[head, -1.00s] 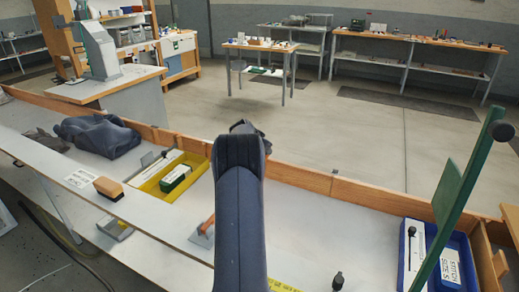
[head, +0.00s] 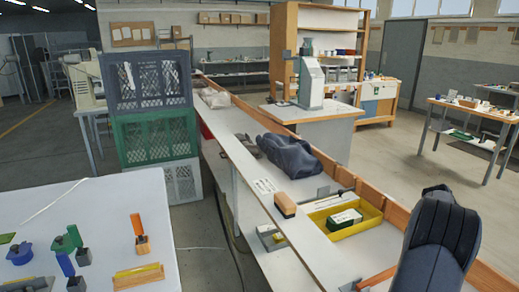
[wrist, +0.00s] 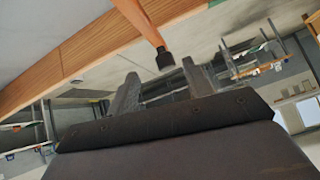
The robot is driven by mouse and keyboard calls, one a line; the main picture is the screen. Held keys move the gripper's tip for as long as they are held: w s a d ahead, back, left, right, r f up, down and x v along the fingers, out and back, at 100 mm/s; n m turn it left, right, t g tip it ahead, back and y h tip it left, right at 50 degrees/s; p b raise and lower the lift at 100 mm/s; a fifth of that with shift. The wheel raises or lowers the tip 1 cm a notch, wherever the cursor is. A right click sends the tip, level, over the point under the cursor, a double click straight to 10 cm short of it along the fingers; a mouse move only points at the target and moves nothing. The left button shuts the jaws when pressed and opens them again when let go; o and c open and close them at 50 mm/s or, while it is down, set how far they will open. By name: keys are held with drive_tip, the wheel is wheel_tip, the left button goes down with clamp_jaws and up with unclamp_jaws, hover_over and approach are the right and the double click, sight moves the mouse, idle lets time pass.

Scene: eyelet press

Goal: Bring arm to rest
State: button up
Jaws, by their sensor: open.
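My gripper (wrist: 161,82) shows in the wrist view with its two grey fingers spread apart and nothing held between them. An orange bar with a black end (wrist: 165,60) shows just past the fingertips; I cannot tell how far off it is. In the head view my dark arm rises at the lower right, and the gripper itself cannot be made out there.
A long bench with a wooden rim (head: 372,198) runs beside my arm, carrying a yellow tray (head: 369,221), a brush (head: 285,204) and a dark cloth bundle (head: 288,154). Stacked crates (head: 155,133) and a white table (head: 80,215) stand left. Open floor lies beyond the bench.

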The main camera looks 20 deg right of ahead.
drive_tip(key=shift+d+f, duration=0.1)
drive_tip(key=shift+p+x, duration=1.2)
drive_tip(key=shift+x, duration=4)
drive_tip(key=shift+w, duration=0.1)
